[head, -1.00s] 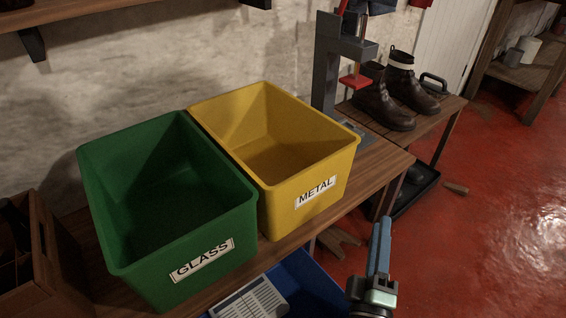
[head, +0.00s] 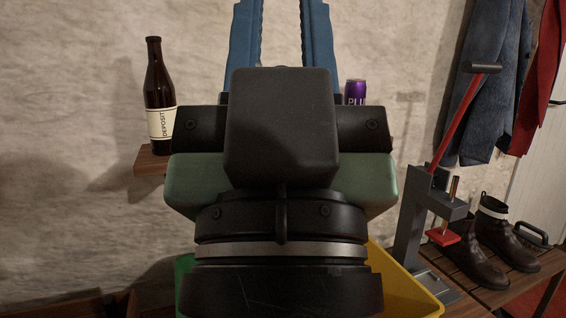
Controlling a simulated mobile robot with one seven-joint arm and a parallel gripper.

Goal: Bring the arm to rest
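My gripper (head: 282,30) is raised in the middle of the head view, close to the camera. Its two blue fingers point up and stand apart, with only bare wall showing between them. The fingertips reach the top edge of the picture. My dark wrist covers the centre of the view. No held object shows.
A brown bottle (head: 160,95) stands on a wall shelf (head: 151,160) at the left. A purple can (head: 355,92) is partly hidden behind my gripper. Below are a yellow bin (head: 422,300) and a green bin (head: 184,268). A grey press (head: 412,225) and dark boots (head: 470,262) are at the right.

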